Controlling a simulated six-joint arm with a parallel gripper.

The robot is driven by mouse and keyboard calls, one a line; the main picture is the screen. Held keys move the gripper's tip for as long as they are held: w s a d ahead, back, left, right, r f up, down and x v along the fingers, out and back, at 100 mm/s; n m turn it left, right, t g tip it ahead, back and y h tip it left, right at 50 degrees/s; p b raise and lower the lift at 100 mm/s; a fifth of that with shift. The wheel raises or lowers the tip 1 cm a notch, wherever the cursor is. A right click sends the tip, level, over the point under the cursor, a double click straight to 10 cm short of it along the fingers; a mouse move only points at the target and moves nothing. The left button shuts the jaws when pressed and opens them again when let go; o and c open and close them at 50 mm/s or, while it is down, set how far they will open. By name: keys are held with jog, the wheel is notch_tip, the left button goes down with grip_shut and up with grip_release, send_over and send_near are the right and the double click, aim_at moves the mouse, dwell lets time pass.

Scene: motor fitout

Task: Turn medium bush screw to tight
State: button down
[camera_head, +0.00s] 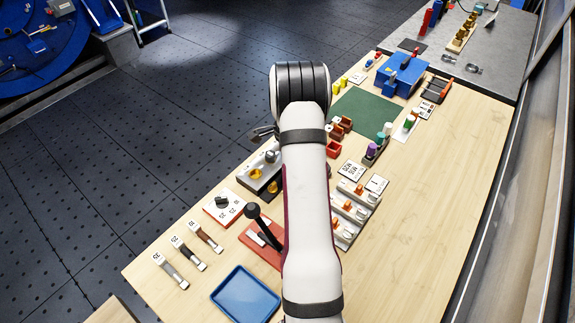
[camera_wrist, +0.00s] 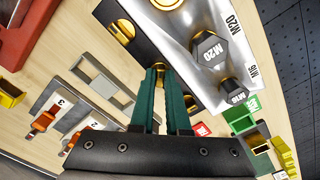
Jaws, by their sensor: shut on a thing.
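In the wrist view, my gripper (camera_wrist: 159,68) has two green fingers pointing away from the camera, close together at the tips. A small brass bush screw (camera_wrist: 159,66) shows between the tips, mostly covered by them, and my gripper is shut on it. It sits at a dark block (camera_wrist: 142,46). A larger brass bush (camera_wrist: 122,31) stands in the same block, up and left of the tips. In the head view, brass pieces (camera_head: 255,175) show left of my arm, and my fingertips cannot be made out there. How far the screw is turned cannot be told.
In the wrist view, a silver plate with hex bolts (camera_wrist: 210,49) marked M20 and M16 lies close right of the fingers. In the head view, a blue tray (camera_head: 246,296) lies in front.

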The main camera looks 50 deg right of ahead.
jog(key=m, duration=0.8)
jog(key=shift+m, duration=0.3)
dwell(0.3)
jog(key=c, duration=0.9)
grip_release()
notch_tip(320, 180, up, 16)
jog(key=shift+f, duration=0.1)
